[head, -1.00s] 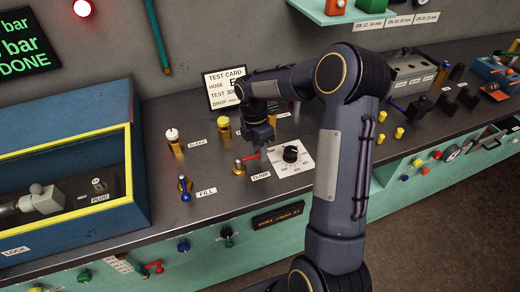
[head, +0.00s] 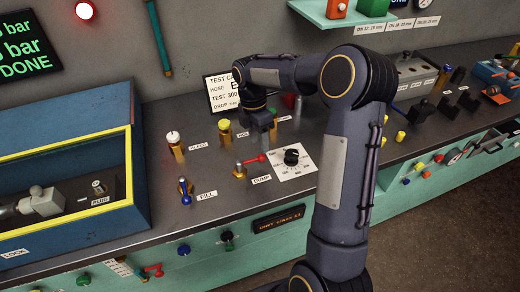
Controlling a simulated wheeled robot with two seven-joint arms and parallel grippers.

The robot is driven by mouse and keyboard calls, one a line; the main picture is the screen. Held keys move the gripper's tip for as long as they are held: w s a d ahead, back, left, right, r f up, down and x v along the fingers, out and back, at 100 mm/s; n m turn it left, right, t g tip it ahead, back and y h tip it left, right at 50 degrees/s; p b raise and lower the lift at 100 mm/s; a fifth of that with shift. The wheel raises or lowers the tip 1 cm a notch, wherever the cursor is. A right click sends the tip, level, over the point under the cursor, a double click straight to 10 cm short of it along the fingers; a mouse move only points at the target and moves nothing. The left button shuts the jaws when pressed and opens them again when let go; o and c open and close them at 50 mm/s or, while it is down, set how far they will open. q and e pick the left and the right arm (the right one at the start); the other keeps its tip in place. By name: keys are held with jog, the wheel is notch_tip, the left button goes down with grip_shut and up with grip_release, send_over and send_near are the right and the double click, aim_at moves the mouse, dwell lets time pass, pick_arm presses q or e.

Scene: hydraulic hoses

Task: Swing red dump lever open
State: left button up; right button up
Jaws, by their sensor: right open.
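The red dump lever (head: 253,160) sits on the bench top behind the DUMP label (head: 262,180). Its handle points right from a brass-coloured valve body (head: 240,171). My right gripper (head: 268,143) is in the head view, pointing down just behind and above the lever's tip. It is open and appears empty and apart from the lever; its fingertips are small and dark. My left gripper is not in view.
A blue FILL lever (head: 185,195) and a yellow-topped valve (head: 225,130) stand nearby. A white plate with a black knob (head: 291,157) lies right of the lever. A blue box (head: 142,170) with a yellow rim is at left. The test card (head: 221,92) stands behind.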

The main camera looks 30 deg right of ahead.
jog(key=r, duration=0.2)
jog(key=shift+w+r, duration=0.3)
jog(key=s+a+r+m+t+y, duration=0.1)
jog(key=s+a+r+m, duration=0.1)
jog(key=s+m, duration=0.15)
jog(key=s+a+r+m+t, duration=0.2)
jog(key=s+r+m, duration=0.1)
jog(key=s, duration=0.2)
jog(key=s+a+r+m+t+y, duration=0.1)
jog(key=s+a+r+m, duration=0.15)
jog(key=s, duration=0.25)
jog(key=s+a+f+m+t+y, duration=0.1)
jog(key=s+a+m+t, duration=0.1)
jog(key=s+m, duration=0.3)
jog(key=s+a+f+m+t, duration=0.1)
jog(key=s+a+f+m, duration=0.1)
jog(key=s+a+m, duration=0.2)
jog(key=shift+s+m+t+y, duration=0.4)
jog(key=shift+s+m, duration=0.4)
jog(key=shift+s, duration=0.1)
